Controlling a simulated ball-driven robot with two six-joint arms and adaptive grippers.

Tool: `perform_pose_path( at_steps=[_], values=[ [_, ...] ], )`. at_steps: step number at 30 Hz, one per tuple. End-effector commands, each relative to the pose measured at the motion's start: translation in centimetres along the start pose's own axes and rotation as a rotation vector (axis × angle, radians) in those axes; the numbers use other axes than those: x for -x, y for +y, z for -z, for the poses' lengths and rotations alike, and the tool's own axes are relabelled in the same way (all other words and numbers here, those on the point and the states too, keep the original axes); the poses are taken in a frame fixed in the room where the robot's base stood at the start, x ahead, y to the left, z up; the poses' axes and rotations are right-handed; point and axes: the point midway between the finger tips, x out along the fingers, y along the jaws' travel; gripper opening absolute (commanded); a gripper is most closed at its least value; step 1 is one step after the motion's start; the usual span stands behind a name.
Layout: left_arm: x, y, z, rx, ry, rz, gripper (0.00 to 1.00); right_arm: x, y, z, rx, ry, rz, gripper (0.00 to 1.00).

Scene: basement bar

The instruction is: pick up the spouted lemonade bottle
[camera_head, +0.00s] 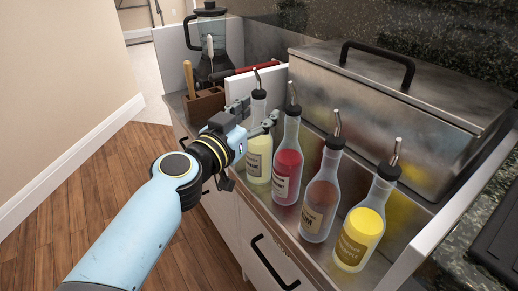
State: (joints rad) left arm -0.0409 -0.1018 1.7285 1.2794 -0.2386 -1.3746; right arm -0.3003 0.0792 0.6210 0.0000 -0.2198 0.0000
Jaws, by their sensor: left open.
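Several clear bottles with black caps and metal spouts stand in a row in the metal rail. The leftmost, a pale yellow bottle (259,158), looks like lemonade, but its label is too small to read. A bright yellow bottle (361,228) stands at the right end. Between them are a red bottle (288,163) and a brownish bottle (321,197). My left gripper (254,114) is open, with its fingers on either side of the pale yellow bottle's neck, just below the cap. I cannot tell whether they touch it. My right gripper is out of view.
A lidded steel bin (400,100) stands close behind the bottles. A blender (211,40) and a wooden holder (204,105) with tools are at the back left. The red bottle stands close to the right of my left gripper. Open wooden floor (100,185) lies left.

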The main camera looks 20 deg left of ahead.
Motion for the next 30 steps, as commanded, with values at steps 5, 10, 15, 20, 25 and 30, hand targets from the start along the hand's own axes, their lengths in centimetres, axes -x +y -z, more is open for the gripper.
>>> perform_pose_path(
  at_steps=[5,10,15,20,25,30],
  values=[
    [0.03,0.00,-0.03,0.000,0.000,0.000,0.46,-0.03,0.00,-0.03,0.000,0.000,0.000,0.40],
    [0.05,0.00,-0.03,0.000,0.000,0.000,0.24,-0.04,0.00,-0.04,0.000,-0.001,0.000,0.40],
    [0.05,0.00,-0.02,0.000,0.000,0.000,0.02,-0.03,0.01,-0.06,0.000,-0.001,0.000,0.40],
    [0.06,0.00,-0.03,0.000,0.000,-0.001,0.00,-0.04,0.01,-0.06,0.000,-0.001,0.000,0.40],
    [0.02,-0.01,0.10,0.000,0.002,0.000,0.00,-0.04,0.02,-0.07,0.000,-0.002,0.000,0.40],
    [0.02,-0.01,0.13,0.000,0.002,0.000,0.00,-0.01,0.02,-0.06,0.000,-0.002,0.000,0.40]
  ],
)
